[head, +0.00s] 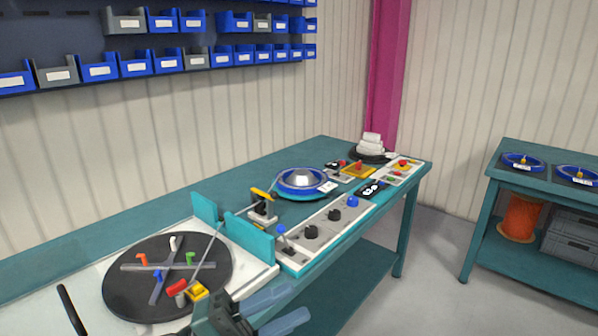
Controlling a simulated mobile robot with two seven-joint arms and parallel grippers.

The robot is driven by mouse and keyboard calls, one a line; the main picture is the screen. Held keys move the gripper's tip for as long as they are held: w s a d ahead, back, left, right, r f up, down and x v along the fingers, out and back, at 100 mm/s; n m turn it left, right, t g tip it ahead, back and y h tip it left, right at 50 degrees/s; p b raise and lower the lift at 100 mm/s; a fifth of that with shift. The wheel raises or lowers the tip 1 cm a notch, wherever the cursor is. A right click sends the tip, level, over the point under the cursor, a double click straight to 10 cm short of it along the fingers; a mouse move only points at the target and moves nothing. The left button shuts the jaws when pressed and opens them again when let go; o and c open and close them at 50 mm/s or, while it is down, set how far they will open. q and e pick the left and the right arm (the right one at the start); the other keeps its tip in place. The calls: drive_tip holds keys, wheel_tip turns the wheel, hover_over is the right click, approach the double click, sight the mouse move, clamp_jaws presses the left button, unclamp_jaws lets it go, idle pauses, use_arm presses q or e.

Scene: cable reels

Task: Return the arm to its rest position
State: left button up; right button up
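My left gripper (299,300) shows at the bottom edge, right of the large black turntable. Its two blue-grey fingers point to the right with a gap between them, and I see nothing held there. Its dark body is partly cut off by the frame. My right gripper is out of view.
The teal bench (330,150) carries a blue reel (302,180), a panel with knobs (325,232) and teal upright plates (250,235). Blue and grey bins (100,68) hang on the wall. A second teal table (540,175) stands right, with floor between.

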use_arm(q)
drive_tip(key=w+a+f+n+t+y, duration=0.1)
drive_tip(key=a+f+n+t+y, duration=0.25)
drive_tip(key=n, duration=0.35)
drive_tip(key=w+a+f+n+t+y+p, duration=0.1)
drive_tip(key=a+f+n+t+y, duration=0.1)
drive_tip(key=f+n+t+y, duration=0.4)
drive_tip(key=a+f+n+t+y, duration=0.2)
drive_tip(key=f+n+y, duration=0.15)
drive_tip(key=n, duration=0.35)
drive_tip(key=s+a+f+n+g+y, duration=0.2)
drive_tip(key=s+f+n+g, duration=0.1)
drive_tip(key=f, duration=0.4)
drive_tip(key=s+a+f+n+g+y+p, duration=0.1)
drive_tip(key=s+a+f+n+g+y, duration=0.1)
drive_tip(key=s+f+n, duration=0.3)
drive_tip(key=s+f+g+y, duration=0.1)
drive_tip(key=s+f, duration=0.2)
drive_tip(key=shift+a+y, duration=0.25)
drive_tip(key=shift+y, duration=0.05)
